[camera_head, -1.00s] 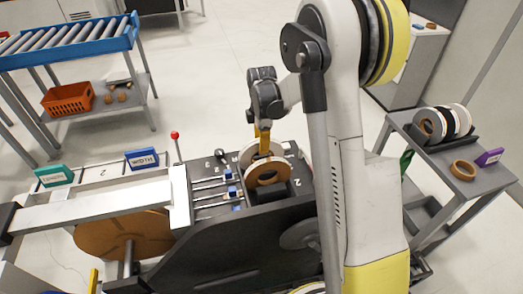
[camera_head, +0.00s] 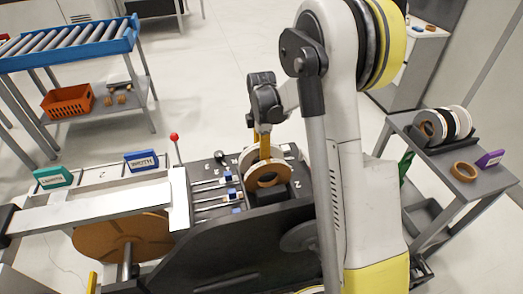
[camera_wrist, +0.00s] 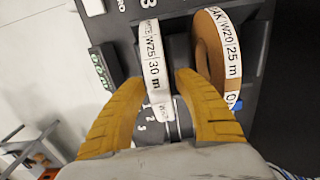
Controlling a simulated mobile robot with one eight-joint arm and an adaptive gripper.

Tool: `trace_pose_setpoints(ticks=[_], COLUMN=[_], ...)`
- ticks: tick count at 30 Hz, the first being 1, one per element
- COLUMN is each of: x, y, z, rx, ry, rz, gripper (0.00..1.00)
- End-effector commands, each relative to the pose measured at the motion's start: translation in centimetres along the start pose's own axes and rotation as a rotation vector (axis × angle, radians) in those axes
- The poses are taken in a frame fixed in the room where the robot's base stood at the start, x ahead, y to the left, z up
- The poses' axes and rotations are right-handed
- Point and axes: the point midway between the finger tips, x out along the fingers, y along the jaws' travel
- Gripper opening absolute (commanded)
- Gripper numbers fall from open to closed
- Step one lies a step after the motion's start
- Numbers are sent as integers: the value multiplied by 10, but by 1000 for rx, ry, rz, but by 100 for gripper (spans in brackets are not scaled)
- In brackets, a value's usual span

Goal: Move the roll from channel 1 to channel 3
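A white roll (camera_wrist: 152,48) marked W25 and 30 m stands on edge between my fingers in the wrist view. A brown roll (camera_wrist: 212,58) marked W20 and 25 m stands to its right; the head view also shows this brown roll (camera_head: 252,177) in front of the white one on the dark machine. My gripper (camera_wrist: 160,82) has its yellow fingers spread, one on each side of the white roll, with narrow gaps visible. In the head view my gripper (camera_head: 264,152) points down at the rolls. Finger contact is hidden there.
Slide rods with blue blocks (camera_head: 228,177) lie left of the rolls. A red-knobbed lever (camera_head: 174,138) stands farther left. A side table at right holds several rolls (camera_head: 430,127), a loose brown ring (camera_head: 465,171) and a purple sign (camera_head: 490,158).

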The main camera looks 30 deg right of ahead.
Motion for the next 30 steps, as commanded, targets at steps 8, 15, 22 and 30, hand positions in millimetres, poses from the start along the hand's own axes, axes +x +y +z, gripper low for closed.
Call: trace_pose_setpoints(ticks=[8, 15, 22, 30], x=[-59, -107, -130, -195], y=[0, 0, -5, -72], z=[0, 0, -3, -33], rx=[0, 0, 26, 386], ry=[0, 0, 0, 44], rz=[0, 0, 12, 175], gripper=[38, 38, 38, 38])
